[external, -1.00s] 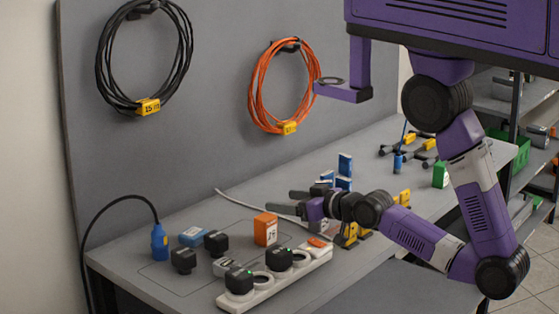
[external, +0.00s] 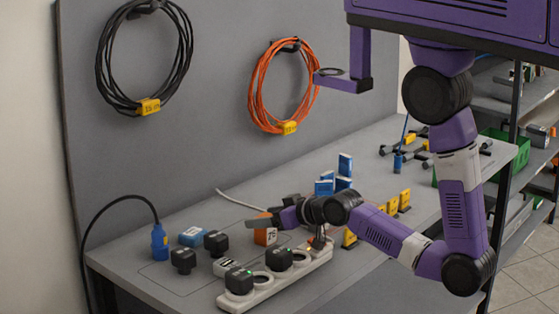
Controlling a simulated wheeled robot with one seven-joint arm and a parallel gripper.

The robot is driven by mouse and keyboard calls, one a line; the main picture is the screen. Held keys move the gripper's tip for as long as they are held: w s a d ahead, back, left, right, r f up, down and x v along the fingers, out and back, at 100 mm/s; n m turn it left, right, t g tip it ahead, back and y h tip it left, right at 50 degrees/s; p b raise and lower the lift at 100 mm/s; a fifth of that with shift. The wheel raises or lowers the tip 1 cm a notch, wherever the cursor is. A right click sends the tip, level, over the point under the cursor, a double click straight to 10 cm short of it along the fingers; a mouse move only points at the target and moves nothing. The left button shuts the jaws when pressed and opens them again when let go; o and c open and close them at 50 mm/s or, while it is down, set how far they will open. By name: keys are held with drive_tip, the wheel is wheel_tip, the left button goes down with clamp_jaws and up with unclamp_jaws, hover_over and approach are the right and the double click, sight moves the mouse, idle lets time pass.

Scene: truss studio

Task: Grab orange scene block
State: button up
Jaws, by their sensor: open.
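The orange block (external: 264,236) with a white number label stands upright on the grey workbench, just behind the power strip. My gripper (external: 262,220) is at the block, its dark fingers pointing left. One finger passes across the top of the block and hides part of it. The other finger and the block's right side are partly hidden, so I cannot tell whether the fingers touch it or the block sits between them. The jaws are open.
The white power strip (external: 256,297) with black plugs lies in front. A blue block (external: 193,236), black adapters (external: 216,242) and a blue connector (external: 159,243) are to the left. Blue blocks (external: 344,165) and yellow pieces (external: 404,200) stand to the right.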

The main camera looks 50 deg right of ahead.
drive_tip(key=shift+w, duration=0.1)
clamp_jaws()
idle(0.3)
wheel_tip(320, 180, up, 20)
drive_tip(key=p, duration=0.4)
drive_tip(key=shift+p, duration=0.3)
